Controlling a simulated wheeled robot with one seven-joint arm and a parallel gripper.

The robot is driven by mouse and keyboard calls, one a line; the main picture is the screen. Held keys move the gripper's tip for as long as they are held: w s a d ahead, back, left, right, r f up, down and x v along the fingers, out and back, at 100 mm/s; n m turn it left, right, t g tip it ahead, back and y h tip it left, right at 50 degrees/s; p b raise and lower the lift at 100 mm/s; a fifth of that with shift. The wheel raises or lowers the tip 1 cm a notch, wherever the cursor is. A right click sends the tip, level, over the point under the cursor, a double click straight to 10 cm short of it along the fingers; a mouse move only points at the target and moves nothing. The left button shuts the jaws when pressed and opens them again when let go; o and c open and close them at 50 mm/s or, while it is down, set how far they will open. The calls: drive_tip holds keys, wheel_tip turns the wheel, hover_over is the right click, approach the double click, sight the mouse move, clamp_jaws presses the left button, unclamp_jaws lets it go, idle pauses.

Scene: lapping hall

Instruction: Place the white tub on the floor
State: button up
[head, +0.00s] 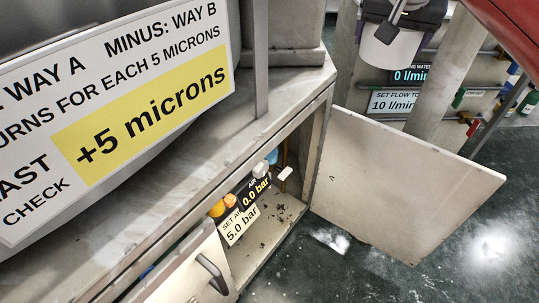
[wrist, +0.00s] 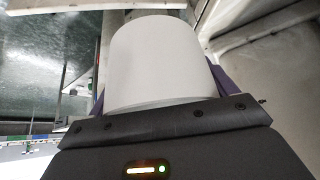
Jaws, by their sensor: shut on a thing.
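The white tub (wrist: 160,55) fills the upper middle of the wrist view, between the dark purple fingers of my gripper (wrist: 158,85). My gripper is shut on it. In the head view the tub (head: 389,47) shows at the top right, below my gripper (head: 403,14), held up clear of the floor. The dark green, glossy floor (head: 335,274) shows at the bottom right of the head view, with pale patches on it. The tub's contents, if any, cannot be seen.
An open cabinet door (head: 400,185) juts over the floor. The cabinet holds gauge signs, one reading 0.0 bar (head: 256,190). A large sign (head: 120,110) covers the left. Pipes and a flow sign (head: 394,102) stand behind the tub. Floor right of the door is clear.

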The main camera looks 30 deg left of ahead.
drive_tip(key=shift+w+d+f, duration=0.3)
drive_tip(key=shift+f, duration=0.3)
drive_tip(key=shift+d+f, duration=0.15)
drive_tip(key=shift+f, duration=0.2)
drive_tip(key=d+f+m, duration=0.1)
drive_tip(key=d+f, duration=0.7)
drive_tip(key=f, duration=0.7)
drive_tip(key=d+f+m+h, duration=0.1)
drive_tip(key=d+f, duration=0.8)
drive_tip(key=f, duration=0.7)
drive_tip(key=d+f, duration=0.9)
drive_tip(key=f, duration=0.7)
drive_tip(key=shift+d+m+h, duration=0.15)
drive_tip(key=shift+m+h, duration=0.25)
drive_tip(key=shift+s, duration=0.1)
